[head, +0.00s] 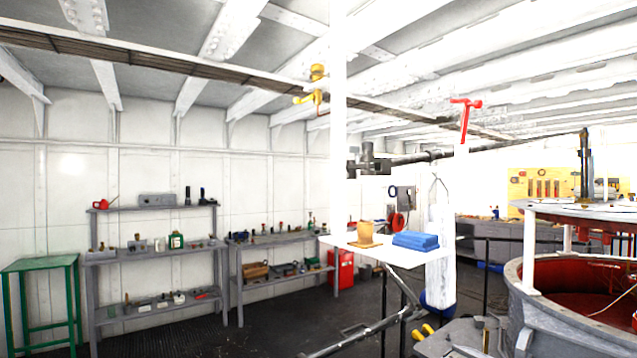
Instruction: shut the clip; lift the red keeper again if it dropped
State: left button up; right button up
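I cannot make out a clip in the head view. A red T-shaped handle or fitting (465,104) stands at the top of a white upright, right of the centre; I cannot tell whether it is the red keeper. Neither of my grippers shows in this view.
Grey shelves (150,254) and a green stand (40,264) line the left wall. A round grey tub (545,306) with a red inside blocks the right. Dark floor (275,325) lies open between.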

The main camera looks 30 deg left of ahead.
aim_at(356, 150)
jog(key=i+j+u, duration=0.1)
jog(key=u, duration=0.3)
jog(key=i+u, duration=0.15)
jog(key=u, duration=0.25)
jog(key=i+j+u, duration=0.7)
jog(key=i+j, duration=0.25)
jog(key=i+j+u, duration=0.35)
jog(key=i, duration=0.2)
jog(key=i+j+u, duration=0.2)
jog(key=i+u, duration=0.2)
jog(key=i, duration=0.15)
jog(key=i+z, duration=0.7)
jog(key=i+j+z, duration=0.35)
jog(key=i, duration=0.15)
jog(key=i+l+z, duration=0.25)
jog(key=z, duration=0.25)
jog(key=i+l+z, duration=0.2)
jog(key=z, duration=0.3)
jog(key=i+z, duration=0.75)
jog(key=z, duration=0.2)
jog(key=i+j+z, duration=0.2)
jog(key=z, duration=0.3)
jog(key=i+j, duration=0.05)
jog(key=i, duration=0.05)
